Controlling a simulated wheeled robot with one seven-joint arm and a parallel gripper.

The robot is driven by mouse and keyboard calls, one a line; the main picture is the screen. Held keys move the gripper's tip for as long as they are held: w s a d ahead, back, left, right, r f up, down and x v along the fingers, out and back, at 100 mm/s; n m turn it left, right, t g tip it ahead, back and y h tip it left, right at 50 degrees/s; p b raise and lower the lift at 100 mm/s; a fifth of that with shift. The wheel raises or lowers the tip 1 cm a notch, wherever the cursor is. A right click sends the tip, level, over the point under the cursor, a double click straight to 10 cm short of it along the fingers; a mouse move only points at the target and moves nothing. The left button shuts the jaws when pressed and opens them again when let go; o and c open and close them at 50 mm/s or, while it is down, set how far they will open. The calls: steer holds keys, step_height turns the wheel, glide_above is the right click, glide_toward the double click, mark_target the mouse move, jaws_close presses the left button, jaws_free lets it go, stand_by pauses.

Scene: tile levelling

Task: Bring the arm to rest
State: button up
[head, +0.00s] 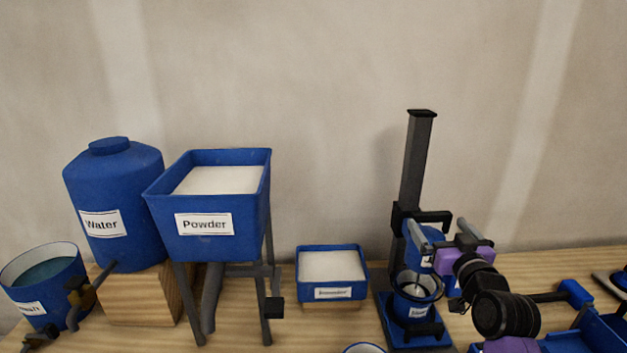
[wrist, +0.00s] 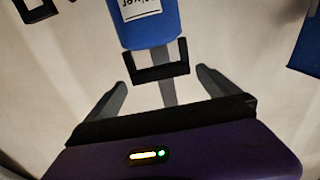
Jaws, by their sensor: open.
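My gripper (head: 437,233) is at the mixer stand on the right of the head view, with my arm reaching in from the lower right. In the wrist view my gripper (wrist: 162,82) has its two grey fingers spread well apart, with nothing held between them. The blue mixer body (wrist: 148,28), its label upside down, is ahead of the fingers, with a black bracket at its end. I cannot tell whether a finger touches it. In the head view the mixer's dark column (head: 415,165) stands upright and my gripper partly hides the mixer body.
A blue bucket (head: 413,307) stands on the mixer base. Left of it are a white-filled blue tray (head: 333,291), the Powder hopper (head: 205,225) on legs, the Water tank (head: 112,205) and a water-filled bucket (head: 45,290). Blue parts (head: 590,335) lie at right. The wall above is clear.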

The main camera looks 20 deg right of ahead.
steer(key=s+a+f+g+y+p, duration=0.1)
steer(key=s+a+f+p, duration=0.1)
steer(key=s+a+f, duration=0.65)
steer(key=s+a+f+y+p, duration=0.1)
steer(key=s+a+f, duration=0.5)
steer(key=s+a, duration=0.5)
steer(key=s+a+r+n+y+p, duration=0.1)
steer(key=s+a+r, duration=0.1)
steer(key=s, duration=0.6)
steer(key=s+a+r+n+g+y+p, duration=0.1)
steer(key=s+a+r, duration=0.1)
steer(key=s, duration=0.7)
steer(key=s+a+r+n+y+p, duration=0.1)
steer(key=s+a+r, duration=0.2)
steer(key=s, duration=0.6)
steer(key=shift+s+r+g, duration=0.2)
steer(key=shift+r+g, duration=0.1)
steer(key=shift+r, duration=0.05)
steer(key=shift+a, duration=0.1)
steer(key=shift+c, duration=0.4)
